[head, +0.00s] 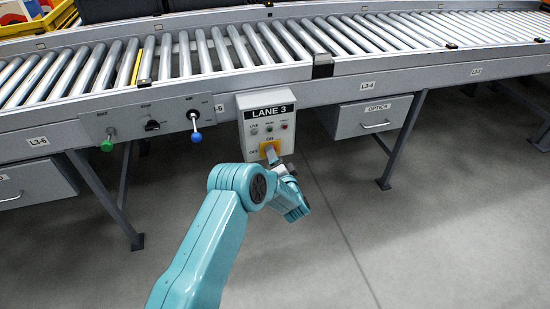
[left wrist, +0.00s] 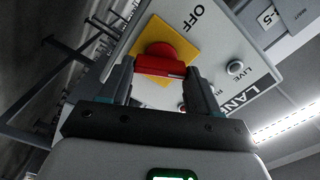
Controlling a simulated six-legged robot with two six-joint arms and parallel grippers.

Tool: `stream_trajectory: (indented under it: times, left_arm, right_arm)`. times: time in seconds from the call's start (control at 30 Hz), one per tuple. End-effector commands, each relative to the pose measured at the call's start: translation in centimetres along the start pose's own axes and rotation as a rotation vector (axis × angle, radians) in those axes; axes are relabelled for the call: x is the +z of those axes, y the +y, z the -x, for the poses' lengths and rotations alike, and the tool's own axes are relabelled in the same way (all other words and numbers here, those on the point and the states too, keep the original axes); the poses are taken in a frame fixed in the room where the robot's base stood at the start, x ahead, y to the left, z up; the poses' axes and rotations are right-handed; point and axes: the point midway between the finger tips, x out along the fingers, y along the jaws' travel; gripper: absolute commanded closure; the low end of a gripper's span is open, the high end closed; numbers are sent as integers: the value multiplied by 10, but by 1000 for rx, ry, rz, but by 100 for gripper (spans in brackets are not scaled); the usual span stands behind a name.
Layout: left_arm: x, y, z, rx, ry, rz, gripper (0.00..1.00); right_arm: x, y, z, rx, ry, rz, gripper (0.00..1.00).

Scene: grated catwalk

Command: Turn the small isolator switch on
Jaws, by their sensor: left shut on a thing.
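The isolator switch is a red handle (left wrist: 162,62) on a yellow plate (left wrist: 155,35), set on the front of the grey LANE 3 box (head: 246,128) under the conveyor. In the left wrist view the handle sits between my two fingers, and an OFF label shows beside the plate. My left gripper (head: 271,155) reaches the yellow plate from below and in front; it is shut on the red handle (left wrist: 160,68). In the head view the gripper hides the handle. I cannot tell exactly how far the handle is turned. My right gripper is in neither view.
A roller conveyor (head: 330,75) runs above the box. Left of it, a panel carries a green-knobbed lever (head: 107,145), a black knob (head: 152,125) and a blue-knobbed lever (head: 196,136). An OPTICS drawer (head: 375,114) and support legs stand right. The floor in front is clear.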

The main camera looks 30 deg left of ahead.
Motion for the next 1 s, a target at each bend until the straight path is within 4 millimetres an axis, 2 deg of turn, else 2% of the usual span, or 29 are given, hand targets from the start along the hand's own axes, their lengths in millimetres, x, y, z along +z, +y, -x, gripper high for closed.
stream_trajectory:
  times: [0.2,0.5,1.0]
  left_arm:
    - [1,3,1,4,-1,-190,69]
    - [1,4,1,5,-1,-379,69]
    - [2,5,2,6,0,-478,69]
  right_arm:
    - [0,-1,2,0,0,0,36]
    - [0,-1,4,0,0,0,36]
    - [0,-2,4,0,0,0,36]
